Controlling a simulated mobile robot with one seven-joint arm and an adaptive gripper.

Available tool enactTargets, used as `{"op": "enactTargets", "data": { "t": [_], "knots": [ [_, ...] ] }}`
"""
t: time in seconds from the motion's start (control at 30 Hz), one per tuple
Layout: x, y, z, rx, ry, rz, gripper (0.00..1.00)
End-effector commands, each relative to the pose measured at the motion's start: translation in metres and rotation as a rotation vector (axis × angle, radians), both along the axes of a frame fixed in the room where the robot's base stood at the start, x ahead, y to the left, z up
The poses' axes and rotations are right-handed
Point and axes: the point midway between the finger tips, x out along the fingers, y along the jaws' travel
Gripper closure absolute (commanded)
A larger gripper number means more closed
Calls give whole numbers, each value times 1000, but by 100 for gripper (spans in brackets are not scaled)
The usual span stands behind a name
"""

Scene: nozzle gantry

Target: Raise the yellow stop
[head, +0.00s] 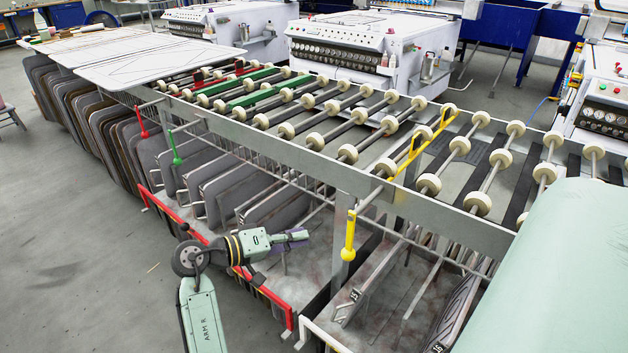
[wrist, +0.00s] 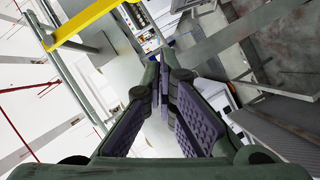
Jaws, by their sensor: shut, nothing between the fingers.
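The yellow stop (head: 436,127) is a slim yellow bar between the rollers of the table, at right of centre in the head view. A yellow lever handle (head: 349,240) hangs at the table's front side, below a rod. My gripper (head: 303,236) is shut and empty, to the left of the yellow handle and apart from it in the picture. In the wrist view, its fingertips (wrist: 165,72) are together. A yellow bar (wrist: 84,22) crosses the upper left there; which part it is I cannot tell.
The roller table (head: 345,178) has a green stop (head: 265,95) and red stop parts further left. Green (head: 176,150) and red (head: 141,122) handles hang at its front. Open floor (head: 90,260) is at left.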

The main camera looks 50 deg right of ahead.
Motion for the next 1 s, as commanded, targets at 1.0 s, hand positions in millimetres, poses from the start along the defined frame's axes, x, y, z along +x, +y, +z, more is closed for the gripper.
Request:
{"op": "enactTargets", "data": {
  "t": [1.0],
  "knots": [
    [18,44,5,-1,-2,9,100]
  ]
}}
